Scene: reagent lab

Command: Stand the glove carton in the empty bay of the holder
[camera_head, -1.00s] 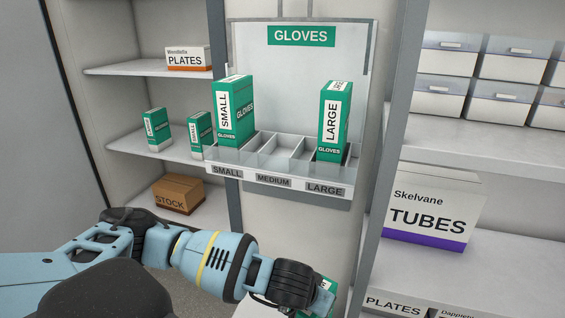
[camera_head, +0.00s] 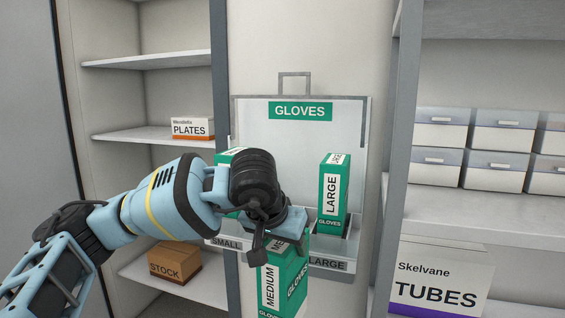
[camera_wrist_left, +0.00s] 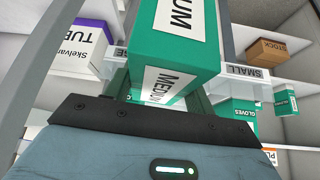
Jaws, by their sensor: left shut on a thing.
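The green glove carton marked MEDIUM (camera_head: 283,278) hangs upright below my left gripper (camera_head: 277,240), in front of the holder (camera_head: 345,110). The left gripper is shut on its top end. In the left wrist view the carton (camera_wrist_left: 180,45) fills the middle, between the fingers. The holder's LARGE bay holds a green LARGE carton (camera_head: 332,195). A SMALL carton (camera_head: 228,157) stands at the holder's left, mostly hidden behind my left arm. The middle bay and its label are hidden by the gripper and carton. My right gripper is not in view.
A shelf unit on the left carries a PLATES box (camera_head: 191,129) and a brown STOCK box (camera_head: 174,262). On the right, shelves hold several grey-lidded boxes (camera_head: 497,170) and a TUBES box (camera_head: 437,280). Grey posts flank the holder.

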